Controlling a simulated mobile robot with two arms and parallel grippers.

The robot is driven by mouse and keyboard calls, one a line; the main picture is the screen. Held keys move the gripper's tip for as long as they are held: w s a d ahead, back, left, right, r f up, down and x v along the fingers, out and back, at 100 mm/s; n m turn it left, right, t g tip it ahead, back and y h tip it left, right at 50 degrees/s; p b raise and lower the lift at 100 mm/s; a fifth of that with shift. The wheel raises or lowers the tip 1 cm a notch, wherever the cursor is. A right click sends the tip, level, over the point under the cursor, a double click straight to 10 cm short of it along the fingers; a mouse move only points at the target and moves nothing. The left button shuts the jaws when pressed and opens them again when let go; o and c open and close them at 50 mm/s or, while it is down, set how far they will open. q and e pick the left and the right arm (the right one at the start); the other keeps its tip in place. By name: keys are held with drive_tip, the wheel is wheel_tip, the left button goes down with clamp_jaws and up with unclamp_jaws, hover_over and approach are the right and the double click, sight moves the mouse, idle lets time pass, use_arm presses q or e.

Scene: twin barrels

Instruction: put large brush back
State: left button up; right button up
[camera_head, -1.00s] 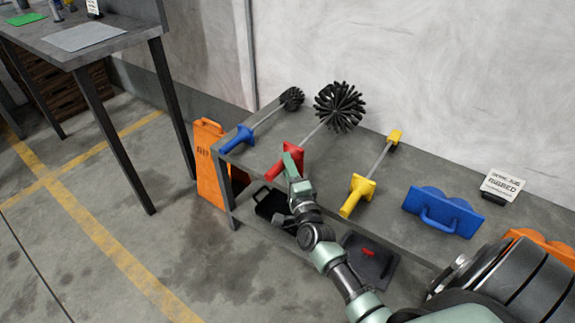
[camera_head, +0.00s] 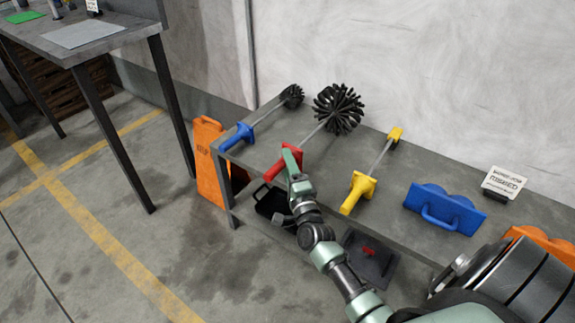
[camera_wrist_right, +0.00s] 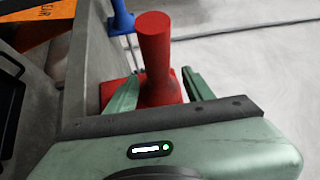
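The large brush lies on the grey bench top, with a red handle (camera_head: 283,172) and a round black bristle head (camera_head: 339,108) toward the wall. My right gripper (camera_head: 291,160) is at the red handle, low over the bench's front edge. In the right wrist view, the handle (camera_wrist_right: 155,45) stands between the two fingers of the gripper (camera_wrist_right: 160,88). A gap shows between the handle and the right-hand finger, so the gripper looks open around it. The left finger overlaps the red flange. My left gripper is not in view.
A blue-handled smaller brush (camera_head: 240,136) lies left of the large brush, and a yellow-handled tool (camera_head: 359,191) lies to its right. A blue block with a handle (camera_head: 445,210) and a small sign (camera_head: 504,183) stand farther right. An orange floor sign (camera_head: 206,165) leans by the bench's left end.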

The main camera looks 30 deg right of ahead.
drive_tip(key=p+v, duration=0.1)
drive_tip(key=v, duration=0.7)
